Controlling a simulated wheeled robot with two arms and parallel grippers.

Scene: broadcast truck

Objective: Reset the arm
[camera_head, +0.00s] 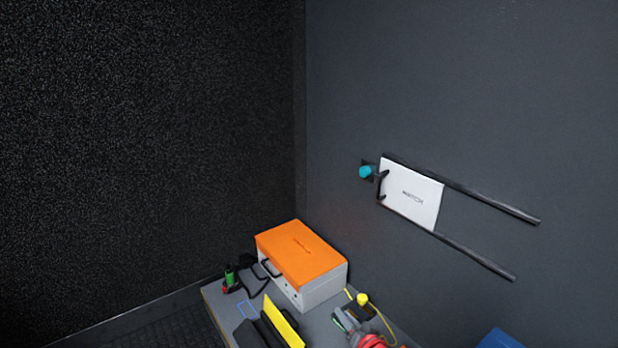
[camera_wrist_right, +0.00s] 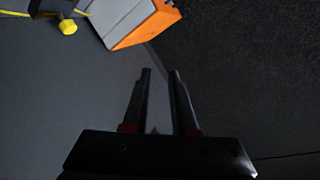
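My right gripper (camera_wrist_right: 160,73) shows in the right wrist view, with two dark fingers pointing up the picture and red parts at their bases. The fingertips are apart, with a gap between them, and nothing is held. In that view the grey wall lies behind the left finger, and a case (camera_wrist_right: 137,20) with an orange lid stands beyond the fingertips, seen upside down. I cannot pick out either gripper with certainty in the head view. My left gripper shows in neither view.
The orange-lidded case (camera_head: 302,262) stands on a grey table (camera_head: 217,300) among small items, including a yellow-topped one (camera_head: 362,299) and a yellow plate (camera_head: 283,322). A white panel (camera_head: 411,195) with dark rails is on the grey wall. Above the table is open.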

